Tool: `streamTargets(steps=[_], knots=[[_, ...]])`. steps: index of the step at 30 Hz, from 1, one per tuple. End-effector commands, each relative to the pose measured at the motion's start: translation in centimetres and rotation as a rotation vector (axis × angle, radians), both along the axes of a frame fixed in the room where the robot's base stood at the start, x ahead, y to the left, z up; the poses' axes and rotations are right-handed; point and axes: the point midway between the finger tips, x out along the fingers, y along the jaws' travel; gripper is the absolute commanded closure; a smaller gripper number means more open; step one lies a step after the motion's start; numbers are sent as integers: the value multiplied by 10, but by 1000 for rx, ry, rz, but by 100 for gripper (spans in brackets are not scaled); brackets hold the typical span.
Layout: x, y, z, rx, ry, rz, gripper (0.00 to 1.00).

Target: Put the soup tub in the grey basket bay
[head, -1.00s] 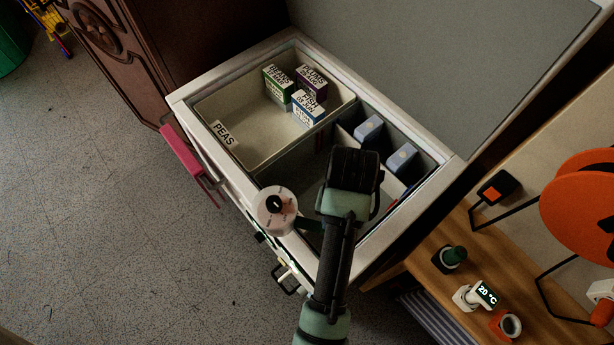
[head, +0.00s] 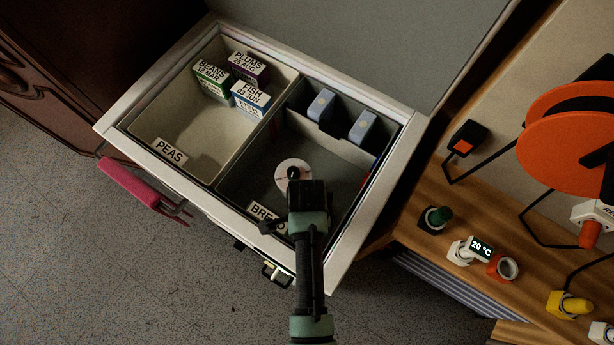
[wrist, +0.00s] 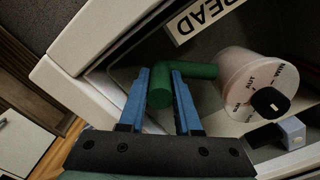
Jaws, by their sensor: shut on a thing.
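The soup tub (head: 292,168) is white and round, with a black knob on its lid. It is inside the outline of the dark grey bay (head: 252,175), towards its front. My gripper (wrist: 160,88) is shut on the tub's green bent handle (wrist: 200,71); its blue fingers stand on both sides of the bar. In the wrist view the tub (wrist: 255,85) hangs to the right of the fingers, beside the bay wall. I cannot tell whether its base touches the bay floor. My arm hides part of the bay in the head view.
The open chest has a pale left bay (head: 192,134) with PEAS label and several boxes. Two pale blue blocks (head: 321,105) sit at the grey bay's back. A BREAD label (wrist: 205,18) marks its front wall. A wooden bench (head: 440,205) with knobs stands at the right.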

Motion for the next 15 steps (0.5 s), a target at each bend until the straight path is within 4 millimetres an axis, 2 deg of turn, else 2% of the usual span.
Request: streamTargets(steps=[13,15], knots=[[2,1,5,2,-6,11,100],[2,1,-5,2,-6,12,100]])
